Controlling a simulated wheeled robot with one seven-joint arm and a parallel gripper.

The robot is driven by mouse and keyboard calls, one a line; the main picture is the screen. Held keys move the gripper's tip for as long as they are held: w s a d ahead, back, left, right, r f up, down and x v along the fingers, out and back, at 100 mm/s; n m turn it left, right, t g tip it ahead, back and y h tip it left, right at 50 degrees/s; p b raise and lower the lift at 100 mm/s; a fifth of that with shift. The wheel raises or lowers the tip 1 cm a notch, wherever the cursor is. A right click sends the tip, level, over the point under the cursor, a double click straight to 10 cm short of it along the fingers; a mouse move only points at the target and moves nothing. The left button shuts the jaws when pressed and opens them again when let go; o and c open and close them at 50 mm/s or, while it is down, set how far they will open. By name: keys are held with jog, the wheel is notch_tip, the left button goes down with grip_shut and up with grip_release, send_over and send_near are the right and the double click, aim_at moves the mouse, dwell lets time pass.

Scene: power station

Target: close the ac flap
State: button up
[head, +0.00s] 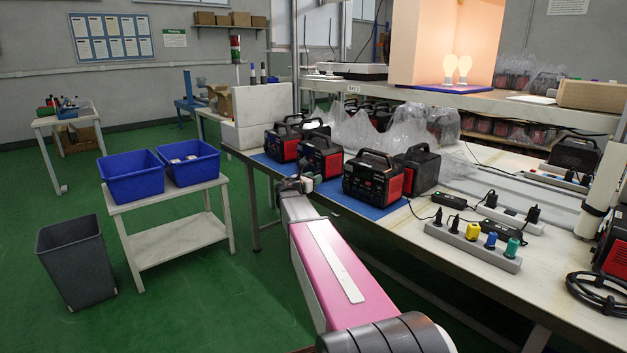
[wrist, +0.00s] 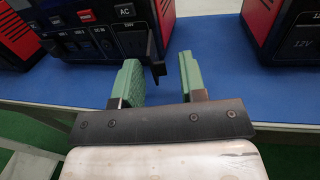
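A red and black power station (wrist: 75,30) stands on the blue mat, with its front panel facing my gripper in the wrist view. Its AC label is at the right of the panel. A black flap (wrist: 157,56) beside the AC socket stands open, sticking out from the panel. In the head view my gripper (head: 304,184) is in front of the power station (head: 321,155); the flap is too small to make out there.
Other power stations (head: 372,178) stand close by on the blue mat (head: 385,211). Plastic-wrapped goods lie behind. A power strip (head: 472,245) with colored plugs lies right on the bench. Blue bins (head: 132,184) on a cart stand left, with open green floor between.

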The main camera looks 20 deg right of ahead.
jog(key=shift+c, duration=0.3)
grip_shut()
jog(key=shift+w+a+g, duration=0.1)
jog(key=shift+w+g, duration=0.05)
jog(key=shift+g, duration=0.15)
jog(key=m+g, duration=0.1)
jog(key=g, duration=0.1)
jog(key=w+m+g+h, duration=0.1)
jog(key=m+g, duration=0.1)
jog(key=w+a+m+g+h, duration=0.1)
jog(key=shift+w+g, duration=0.2)
jog(key=shift+g, duration=0.2)
jog(key=m+g, duration=0.1)
jog(key=g, duration=0.1)
jog(key=w+m+g, duration=0.1)
jog(key=m+g, duration=0.1)
jog(key=shift+w, duration=0.1)
jog(key=shift+w+m+g, duration=0.25)
jog(key=shift+m+g, duration=0.65)
jog(key=shift+g, duration=0.6)
